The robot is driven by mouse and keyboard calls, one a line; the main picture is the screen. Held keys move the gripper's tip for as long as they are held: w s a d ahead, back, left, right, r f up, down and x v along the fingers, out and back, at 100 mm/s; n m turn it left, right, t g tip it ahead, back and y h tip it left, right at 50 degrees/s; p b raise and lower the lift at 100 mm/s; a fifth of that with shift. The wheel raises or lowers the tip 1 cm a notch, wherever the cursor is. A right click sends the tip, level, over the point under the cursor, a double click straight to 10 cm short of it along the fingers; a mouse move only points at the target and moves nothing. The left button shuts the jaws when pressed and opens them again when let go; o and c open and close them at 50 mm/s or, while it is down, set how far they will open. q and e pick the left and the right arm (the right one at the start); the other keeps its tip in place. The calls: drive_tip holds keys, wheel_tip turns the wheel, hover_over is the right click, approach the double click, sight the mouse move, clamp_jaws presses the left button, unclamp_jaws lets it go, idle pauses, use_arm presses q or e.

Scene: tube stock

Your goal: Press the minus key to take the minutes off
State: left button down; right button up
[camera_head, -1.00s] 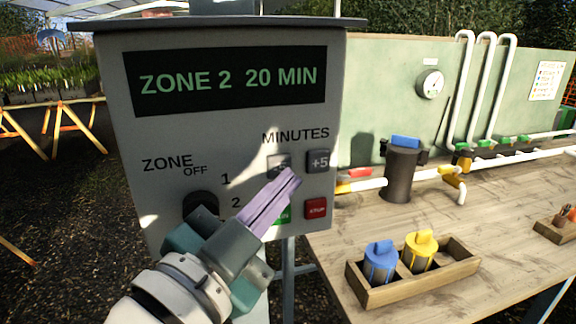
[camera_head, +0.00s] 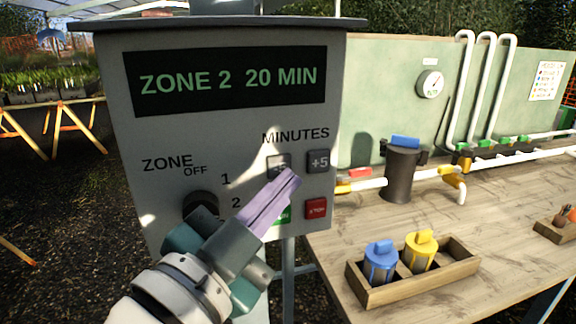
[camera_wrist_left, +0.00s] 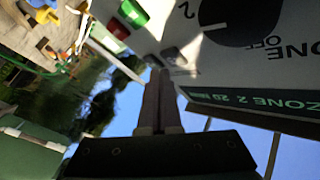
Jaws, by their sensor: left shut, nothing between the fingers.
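The grey control box (camera_head: 120,130) stands at the left of the head view, its display (camera_head: 228,80) reading "ZONE 2 20 MIN". Under "MINUTES" are the minus key (camera_head: 279,161), its lower part covered by my fingers, and the +5 key (camera_head: 318,161). My left gripper (camera_head: 292,178) is shut and empty, its fingertips over the lower edge of the minus key; I cannot tell whether they touch it. In the left wrist view the shut fingers (camera_wrist_left: 158,85) point at the panel. My right gripper is not in view.
Below sit a red STOP key (camera_head: 316,208), a green key (camera_head: 283,215) partly behind the fingers, and the zone knob (camera_head: 201,204). To the right, a wooden bench (camera_head: 330,230) carries pipes, a dark canister (camera_head: 400,175) and a wooden tray (camera_head: 420,287) with blue and yellow filters.

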use_arm(q)
drive_tip(key=shift+w, duration=0.2)
drive_tip(key=shift+w+a, duration=0.1)
drive_tip(key=shift+w, duration=0.1)
drive_tip(key=shift+w+a, duration=0.15)
drive_tip(key=shift+w, duration=0.2)
idle(0.8)
drive_tip(key=shift+s, duration=0.15)
drive_tip(key=shift+s+d, duration=0.25)
drive_tip(key=shift+s, duration=0.35)
drive_tip(key=s, duration=0.1)
drive_tip(key=s+d+p, duration=0.1)
drive_tip(key=s, duration=0.1)
drive_tip(key=s+p, duration=0.1)
drive_tip(key=shift+s+d, duration=0.3)
drive_tip(key=shift+s, duration=0.1)
